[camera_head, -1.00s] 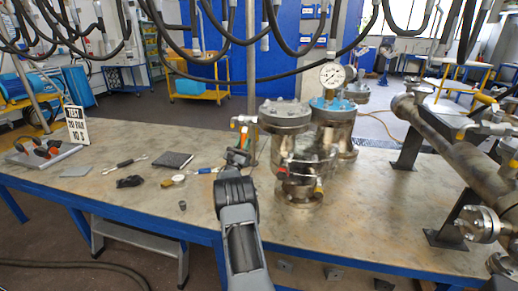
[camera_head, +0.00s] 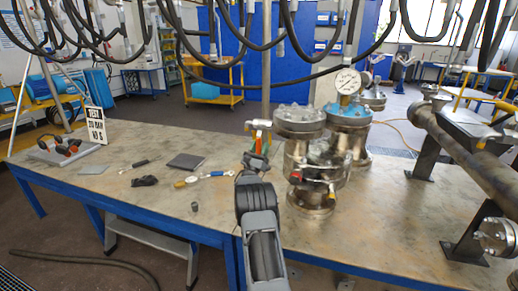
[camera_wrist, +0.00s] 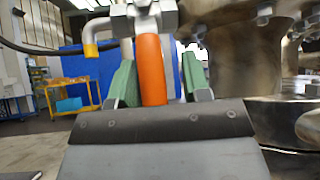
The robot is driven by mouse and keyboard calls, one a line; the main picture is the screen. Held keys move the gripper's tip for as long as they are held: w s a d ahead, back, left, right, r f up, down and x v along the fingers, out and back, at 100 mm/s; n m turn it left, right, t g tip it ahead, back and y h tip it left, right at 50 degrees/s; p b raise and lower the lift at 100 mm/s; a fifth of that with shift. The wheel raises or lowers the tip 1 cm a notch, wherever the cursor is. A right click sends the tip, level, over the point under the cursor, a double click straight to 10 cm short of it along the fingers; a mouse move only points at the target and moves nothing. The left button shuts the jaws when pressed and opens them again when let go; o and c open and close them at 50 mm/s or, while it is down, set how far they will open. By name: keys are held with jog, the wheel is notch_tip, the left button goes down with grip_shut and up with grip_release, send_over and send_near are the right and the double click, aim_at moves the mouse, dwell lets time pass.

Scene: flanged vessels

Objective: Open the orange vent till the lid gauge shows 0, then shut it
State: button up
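The orange vent handle (camera_wrist: 152,70) hangs down from a metal valve body in the wrist view, with a bent, yellow-tipped pipe (camera_wrist: 91,48) to its left. My gripper (camera_wrist: 158,82) has one green pad on each side of the handle. A gap shows at the right pad; whether the left pad touches is unclear. In the head view my gripper (camera_head: 258,148) is at the left side of the flanged vessel (camera_head: 299,122), below the vent fitting. The round white lid gauge (camera_head: 348,81) stands above the blue lid behind; its needle is too small to read.
The workbench (camera_head: 140,200) has loose tools and a dark pad (camera_head: 186,162) on its left part. A test sign (camera_head: 95,125) stands at the far left. A thick pipe (camera_head: 462,150) on stands runs along the right. Black hoses hang above.

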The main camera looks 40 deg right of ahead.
jog(key=shift+o, duration=0.4)
jog(key=shift+w+a, duration=0.1)
jog(key=v, duration=1.4)
jog(key=shift+b, duration=0.3)
jog(key=shift+r, duration=0.1)
